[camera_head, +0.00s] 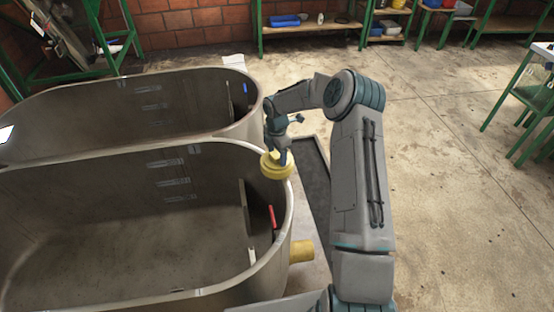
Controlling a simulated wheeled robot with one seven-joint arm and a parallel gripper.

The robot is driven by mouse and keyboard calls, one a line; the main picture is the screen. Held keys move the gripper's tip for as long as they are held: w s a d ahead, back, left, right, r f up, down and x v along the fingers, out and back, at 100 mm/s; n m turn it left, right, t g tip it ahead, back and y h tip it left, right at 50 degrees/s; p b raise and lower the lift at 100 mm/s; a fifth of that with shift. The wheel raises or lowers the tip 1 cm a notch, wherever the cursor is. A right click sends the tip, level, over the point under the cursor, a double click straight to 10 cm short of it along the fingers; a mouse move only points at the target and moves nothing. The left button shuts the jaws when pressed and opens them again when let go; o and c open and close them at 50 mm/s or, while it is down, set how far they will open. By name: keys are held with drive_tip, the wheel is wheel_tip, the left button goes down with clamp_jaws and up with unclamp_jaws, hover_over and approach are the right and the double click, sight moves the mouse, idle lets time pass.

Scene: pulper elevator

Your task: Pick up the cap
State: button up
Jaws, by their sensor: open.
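A round yellow cap (270,172) shows at the right end of the near tank, by its rim. My gripper (283,156) points down right over the cap, and its fingertips overlap the cap in the picture. The gripper is open. I cannot tell whether the fingers touch the cap, or exactly what the cap rests on, since the gripper hides part of it.
The near metal tank (286,205) and the far tank (258,112) fill the left side. A yellow pipe stub (301,251) sticks out of the near tank. A dark floor channel (314,178) runs beside my arm.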

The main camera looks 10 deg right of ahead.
drive_tip(key=c, duration=1.2)
drive_tip(key=shift+o, duration=0.2)
drive_tip(key=shift+r, duration=0.1)
